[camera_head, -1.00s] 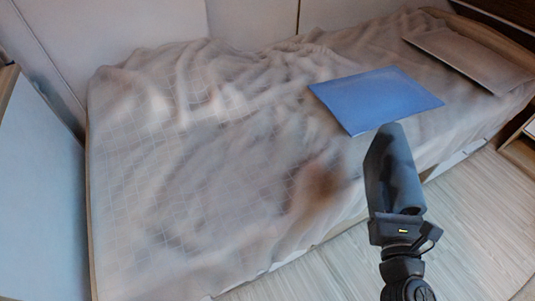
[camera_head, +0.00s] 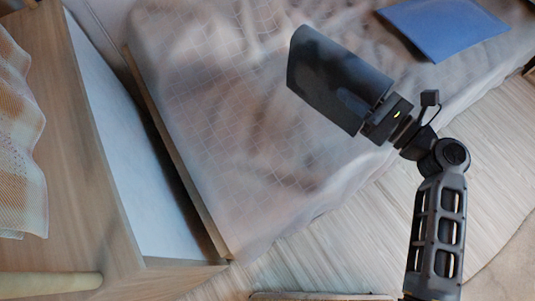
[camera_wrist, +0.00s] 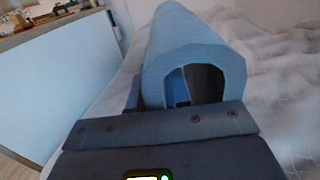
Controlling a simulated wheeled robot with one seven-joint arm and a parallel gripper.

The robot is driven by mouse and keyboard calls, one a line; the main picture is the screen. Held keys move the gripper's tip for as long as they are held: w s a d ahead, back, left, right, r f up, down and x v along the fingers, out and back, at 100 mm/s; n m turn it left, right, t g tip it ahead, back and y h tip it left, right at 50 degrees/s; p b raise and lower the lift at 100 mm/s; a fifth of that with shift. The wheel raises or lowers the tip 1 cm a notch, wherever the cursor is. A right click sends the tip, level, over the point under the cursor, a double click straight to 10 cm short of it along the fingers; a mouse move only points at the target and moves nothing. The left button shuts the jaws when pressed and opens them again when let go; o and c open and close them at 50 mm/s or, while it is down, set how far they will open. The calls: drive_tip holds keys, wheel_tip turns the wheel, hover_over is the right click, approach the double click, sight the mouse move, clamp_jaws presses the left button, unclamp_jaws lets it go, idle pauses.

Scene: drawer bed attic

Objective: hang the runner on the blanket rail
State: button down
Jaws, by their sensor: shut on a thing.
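The runner appears to be the folded dark blue-grey cloth (camera_head: 338,78) at my gripper (camera_head: 384,118), held above the bed. In the wrist view it is a bent, tube-like fold (camera_wrist: 188,45) with an open end towards the camera. My gripper is shut on it; the cloth hides the fingertips. A pale round wooden bar (camera_head: 50,284) at the lower left may be the blanket rail, well apart from the cloth; I cannot tell for sure.
The bed has a rumpled grey checked cover (camera_head: 230,110). A flat blue cloth (camera_head: 447,27) lies on it at upper right. A wooden unit (camera_head: 85,165) with a pale side panel stands at left. A yellow-white checked cloth (camera_head: 18,150) is at the far left edge.

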drive_tip(key=s+a+f+n+g+y+b, duration=0.2)
drive_tip(key=s+a+f+n+g+y, duration=0.2)
drive_tip(key=a, duration=0.8)
drive_tip(key=shift+s+f+n+g, duration=1.2)
drive_tip(key=shift+s+f+g, duration=1.1)
drive_tip(key=shift+f, duration=0.35)
drive_tip(key=shift+w, duration=0.1)
drive_tip(key=shift+f, duration=0.15)
drive_tip(key=c, duration=1.1)
unclamp_jaws()
